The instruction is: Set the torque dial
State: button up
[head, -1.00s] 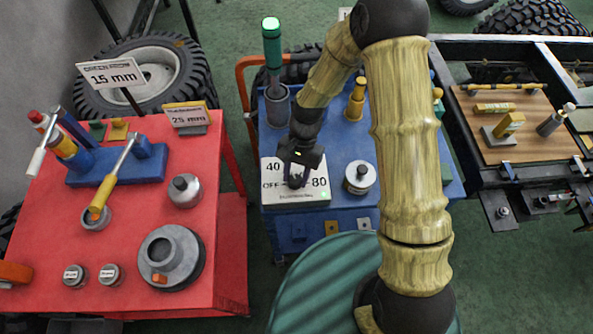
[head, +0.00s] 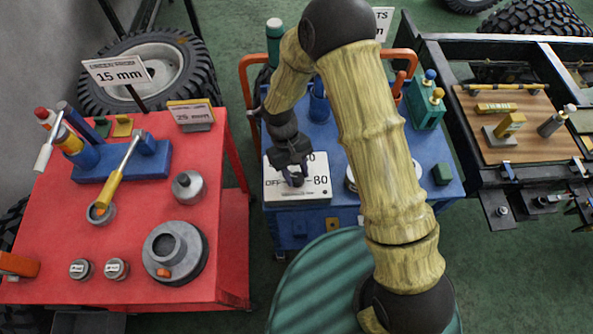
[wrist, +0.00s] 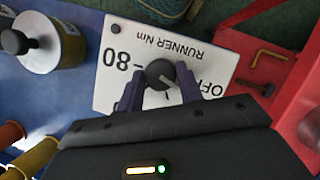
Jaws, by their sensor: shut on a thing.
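The torque dial is a black knob (wrist: 160,72) on a white panel (wrist: 190,50) marked OFF, 80 and RUNNER Nm. In the wrist view a pale line on the knob points to the lower right, roughly toward OFF. In the head view the panel (head: 312,186) lies on the blue cart, and the knob (head: 297,181) is partly hidden under my gripper (head: 294,176). My gripper is shut on the knob, with one finger on either side of it, as the wrist view shows (wrist: 160,86). Part of the scale is covered by my gripper.
The blue cart (head: 340,212) also holds bottles and a green block (head: 442,174). The red table (head: 90,245) with tools is close on the left. A dark bench (head: 480,180) is on the right.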

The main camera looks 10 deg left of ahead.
jog(key=shift+a+n+t+h, duration=0.1)
jog(key=shift+n+t+h, duration=0.4)
jog(key=shift+n, duration=1.2)
jog(key=o, duration=1)
jog(key=b+v, duration=0.1)
jog(key=v, duration=1.6)
jog(key=shift+r+b, duration=0.25)
jog(key=shift+b, duration=0.05)
